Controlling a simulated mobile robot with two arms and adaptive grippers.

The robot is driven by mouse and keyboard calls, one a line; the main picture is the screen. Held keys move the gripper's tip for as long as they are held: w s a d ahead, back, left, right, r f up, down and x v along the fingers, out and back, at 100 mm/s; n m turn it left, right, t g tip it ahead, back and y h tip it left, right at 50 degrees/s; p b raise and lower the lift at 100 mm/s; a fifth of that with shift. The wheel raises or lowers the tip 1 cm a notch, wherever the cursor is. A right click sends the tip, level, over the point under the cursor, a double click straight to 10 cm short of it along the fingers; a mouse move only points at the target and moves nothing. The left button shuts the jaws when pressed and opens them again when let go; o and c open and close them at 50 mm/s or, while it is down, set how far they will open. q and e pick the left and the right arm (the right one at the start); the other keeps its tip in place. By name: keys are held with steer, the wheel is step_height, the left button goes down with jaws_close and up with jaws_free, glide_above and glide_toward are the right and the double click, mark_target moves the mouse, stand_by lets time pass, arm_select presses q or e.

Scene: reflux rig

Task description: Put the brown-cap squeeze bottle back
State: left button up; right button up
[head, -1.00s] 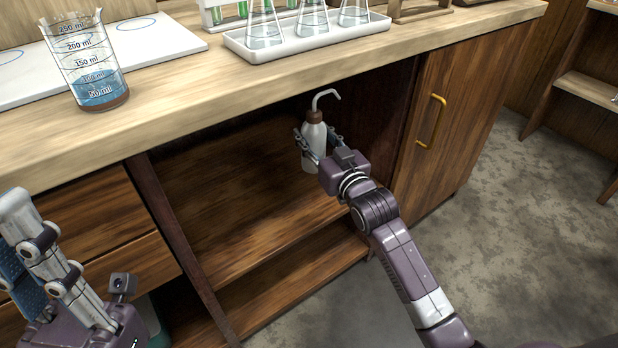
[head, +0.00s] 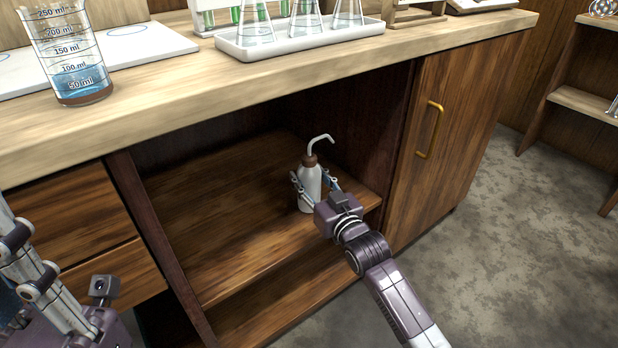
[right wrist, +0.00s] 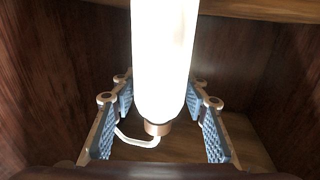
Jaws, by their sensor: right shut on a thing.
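The squeeze bottle (head: 310,184), white with a brown cap and a bent pale spout, is upright inside the open cupboard. My right gripper (head: 318,186) is shut around its body from the front right. The bottle's base is at or just above the shelf (head: 225,235); I cannot tell whether it touches. In the right wrist view the bottle (right wrist: 164,60) fills the middle, with the blue-padded fingers of the gripper (right wrist: 164,115) on both sides. My left gripper (head: 22,262) is partly in view at the lower left, away from the bottle, its opening unclear.
A beaker of blue liquid (head: 72,62) stands on the worktop (head: 190,105) above. A white tray (head: 300,43) with several flasks is also there. The closed cupboard door (head: 465,130) with a yellow handle is right of the opening. The shelf left of the bottle is bare.

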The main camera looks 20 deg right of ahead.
steer(key=o, duration=0.3)
steer(key=shift+f, duration=0.2)
steer(key=o, duration=0.5)
steer(key=shift+c, duration=0.2)
steer(key=shift+r, duration=0.1)
